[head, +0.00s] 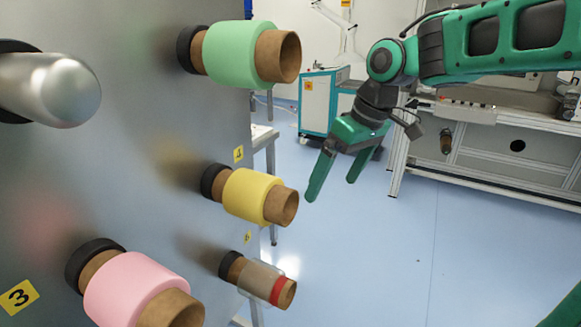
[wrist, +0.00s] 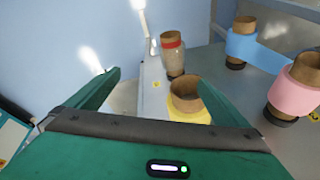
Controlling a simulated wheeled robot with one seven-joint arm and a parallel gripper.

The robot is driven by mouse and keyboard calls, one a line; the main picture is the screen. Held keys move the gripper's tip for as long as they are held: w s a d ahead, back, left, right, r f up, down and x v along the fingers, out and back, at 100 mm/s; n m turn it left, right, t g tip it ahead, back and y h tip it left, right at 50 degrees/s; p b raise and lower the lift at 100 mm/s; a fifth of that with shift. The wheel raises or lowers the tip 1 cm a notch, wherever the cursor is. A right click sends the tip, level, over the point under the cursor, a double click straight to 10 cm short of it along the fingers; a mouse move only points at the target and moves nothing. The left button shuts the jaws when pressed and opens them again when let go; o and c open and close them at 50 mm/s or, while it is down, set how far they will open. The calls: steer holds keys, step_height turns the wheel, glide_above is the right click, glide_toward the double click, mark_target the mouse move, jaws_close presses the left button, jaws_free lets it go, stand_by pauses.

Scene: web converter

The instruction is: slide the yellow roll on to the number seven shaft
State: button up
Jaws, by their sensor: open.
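The yellow roll (head: 248,195), on a brown cardboard core, sits on a shaft with a black collar on the grey panel. My gripper (head: 331,189) is open and empty, its fingers pointing down, a little right of the roll's core end and apart from it in the head view. In the wrist view, the yellow roll (wrist: 188,109) is partly hidden behind the right finger of my gripper (wrist: 157,79). A bare metal shaft (head: 55,90) sticks out at the upper left; its number is not visible. No seven can be read for certain on the small tags.
A green roll (head: 232,53) is above the yellow one. A pink roll (head: 130,287) is lower left, near a tag reading 3 (head: 18,297). A clear roll with a red band (head: 260,281) is below. A blue roll (wrist: 256,50) shows in the wrist view. Floor (head: 400,235) at right is clear.

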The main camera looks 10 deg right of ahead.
mark_target(275, 202)
steer(key=a+r+n, duration=0.1)
steer(key=a, duration=0.2)
steer(key=w+a+n+y, duration=0.1)
steer(key=a, duration=0.2)
steer(key=a+r+n, duration=0.1)
steer(key=a, duration=0.2)
steer(key=shift+w+r+n+y, duration=0.3)
steer(key=shift+w+n, duration=0.05)
steer(key=shift+n, duration=0.05)
steer(key=x, duration=1)
steer(key=shift+s+f, duration=0.1)
steer(key=shift+f, duration=0.2)
steer(key=c, duration=1.3)
steer(key=shift+c, duration=0.2)
steer(key=shift+r, duration=0.3)
steer(key=shift+s, duration=0.1)
